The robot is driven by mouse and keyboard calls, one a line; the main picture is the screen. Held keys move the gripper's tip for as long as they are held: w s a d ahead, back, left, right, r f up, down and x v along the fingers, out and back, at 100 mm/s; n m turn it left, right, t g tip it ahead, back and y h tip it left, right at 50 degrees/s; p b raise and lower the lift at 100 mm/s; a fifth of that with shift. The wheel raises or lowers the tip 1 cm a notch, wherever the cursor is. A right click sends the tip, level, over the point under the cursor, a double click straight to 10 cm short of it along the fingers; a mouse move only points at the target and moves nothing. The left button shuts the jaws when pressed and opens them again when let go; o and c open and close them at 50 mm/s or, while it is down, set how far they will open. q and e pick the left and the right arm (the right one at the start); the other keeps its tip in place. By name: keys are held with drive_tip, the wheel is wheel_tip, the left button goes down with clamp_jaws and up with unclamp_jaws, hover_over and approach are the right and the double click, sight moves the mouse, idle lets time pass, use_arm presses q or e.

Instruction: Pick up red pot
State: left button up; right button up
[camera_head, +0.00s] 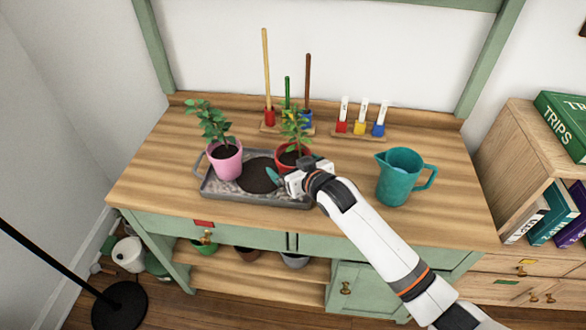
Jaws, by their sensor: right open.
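The red pot (280,164) stands on the right part of a grey tray (211,193) on the wooden table. It holds dark soil and a small leafy plant (294,126). My right gripper (284,178) is at the front of the red pot, low over the tray, coming in from the right. It is open, and its fingers and wrist cover the pot's lower front. I cannot tell whether it touches the pot. My left gripper is not in view.
A pink pot (226,164) with a plant stands at the tray's left, beside spread soil (254,176). A teal watering jug (401,178) stands right of my arm. Tools in a holder (268,117) and small coloured tubes (360,122) stand behind. The table's left end is clear.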

sight(293, 160)
drive_tip(key=shift+c, duration=0.6)
drive_tip(key=c, duration=1.2)
drive_tip(key=shift+r, duration=0.15)
wheel_tip(293, 160, up, 10)
drive_tip(key=shift+f+p, duration=0.1)
drive_tip(key=shift+p, duration=0.25)
drive_tip(key=s+d+r+m+t+h+p, duration=0.1)
drive_tip(key=s+d+m+h, duration=0.2)
drive_tip(key=s+d, duration=0.4)
drive_tip(key=s+d+r+m+h+p, duration=0.2)
drive_tip(key=s+d+h, duration=0.1)
drive_tip(key=s+d, duration=0.5)
drive_tip(key=d, duration=0.3)
drive_tip(key=shift+s+r+m+t, duration=0.25)
drive_tip(key=shift+r+m+t, duration=0.05)
drive_tip(key=shift+m+t, duration=0.1)
